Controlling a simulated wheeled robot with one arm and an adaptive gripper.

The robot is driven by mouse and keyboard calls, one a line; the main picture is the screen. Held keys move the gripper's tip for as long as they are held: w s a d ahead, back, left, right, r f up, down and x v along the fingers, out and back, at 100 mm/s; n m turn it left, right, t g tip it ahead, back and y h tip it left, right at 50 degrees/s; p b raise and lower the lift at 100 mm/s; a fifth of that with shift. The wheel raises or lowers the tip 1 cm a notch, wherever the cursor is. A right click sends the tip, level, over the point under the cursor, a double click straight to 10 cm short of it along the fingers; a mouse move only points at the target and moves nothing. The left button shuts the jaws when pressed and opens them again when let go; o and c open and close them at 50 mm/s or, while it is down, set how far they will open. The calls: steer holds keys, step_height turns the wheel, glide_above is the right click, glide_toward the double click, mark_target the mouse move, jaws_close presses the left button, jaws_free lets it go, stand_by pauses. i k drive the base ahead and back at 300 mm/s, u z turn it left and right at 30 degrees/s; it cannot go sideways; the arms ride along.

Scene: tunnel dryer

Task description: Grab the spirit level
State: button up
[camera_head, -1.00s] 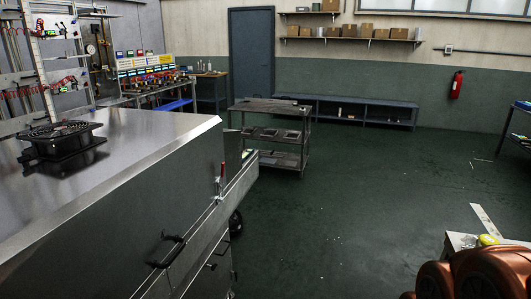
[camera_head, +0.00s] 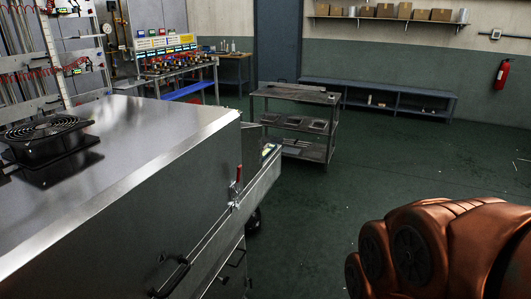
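I cannot make out a spirit level for certain in this view. A long thin bar (camera_head: 300,87) lies along the back of the top shelf of a grey metal cart (camera_head: 292,98); it is too small to tell what it is. My copper-coloured arm fills the lower right corner and hides the floor behind it. My gripper is out of view.
A large metal dryer housing (camera_head: 120,180) with a black fan (camera_head: 45,140) on top fills the left. Behind it is a workbench (camera_head: 185,78). A low blue-grey bench (camera_head: 385,92) lines the back wall near a fire extinguisher (camera_head: 502,73). The green floor (camera_head: 330,210) is clear mid-right.

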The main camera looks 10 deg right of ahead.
mark_target(272, 148)
steer(key=z, duration=0.8)
steer(key=i, duration=3.8)
steer(key=u, duration=3.6)
